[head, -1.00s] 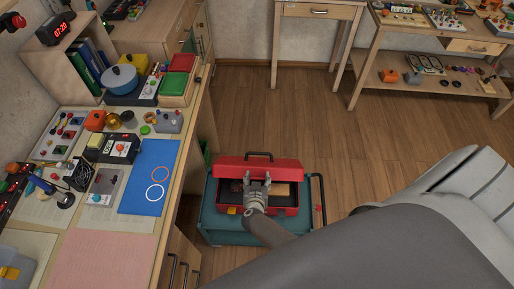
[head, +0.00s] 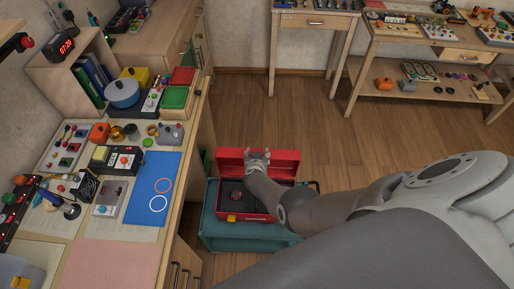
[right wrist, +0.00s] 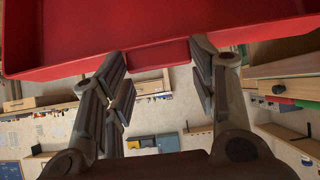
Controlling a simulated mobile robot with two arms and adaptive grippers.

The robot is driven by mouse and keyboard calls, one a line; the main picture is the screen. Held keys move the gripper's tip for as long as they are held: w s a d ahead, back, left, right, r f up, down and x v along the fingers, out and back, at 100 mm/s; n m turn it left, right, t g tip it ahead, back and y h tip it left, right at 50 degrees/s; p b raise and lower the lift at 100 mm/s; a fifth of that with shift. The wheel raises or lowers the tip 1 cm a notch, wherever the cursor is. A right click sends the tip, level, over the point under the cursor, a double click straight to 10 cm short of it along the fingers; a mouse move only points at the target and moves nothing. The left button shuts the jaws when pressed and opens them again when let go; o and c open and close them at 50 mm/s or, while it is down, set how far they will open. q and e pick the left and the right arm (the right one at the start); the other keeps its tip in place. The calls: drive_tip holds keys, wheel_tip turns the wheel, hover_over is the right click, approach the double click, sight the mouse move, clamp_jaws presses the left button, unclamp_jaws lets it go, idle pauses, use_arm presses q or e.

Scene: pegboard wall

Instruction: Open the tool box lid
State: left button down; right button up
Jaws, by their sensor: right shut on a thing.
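The red tool box (head: 272,217) sits on a teal cart or chest (head: 215,226) low beside the desk. Its red lid (head: 284,165) stands raised at the far side, and the dark interior shows, with a small item inside. My right gripper (head: 257,156) is at the top edge of the lid, and my arm hides part of the box. My left gripper is not in view.
The desk (head: 185,195) at the left holds a blue mat (head: 140,205), a blue pot (head: 122,93) and several devices.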

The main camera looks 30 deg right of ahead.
drive_tip(key=shift+w, duration=0.2)
idle(0.3)
drive_tip(key=o, duration=1.5)
drive_tip(key=shift+s, duration=0.1)
drive_tip(key=shift+c, duration=0.2)
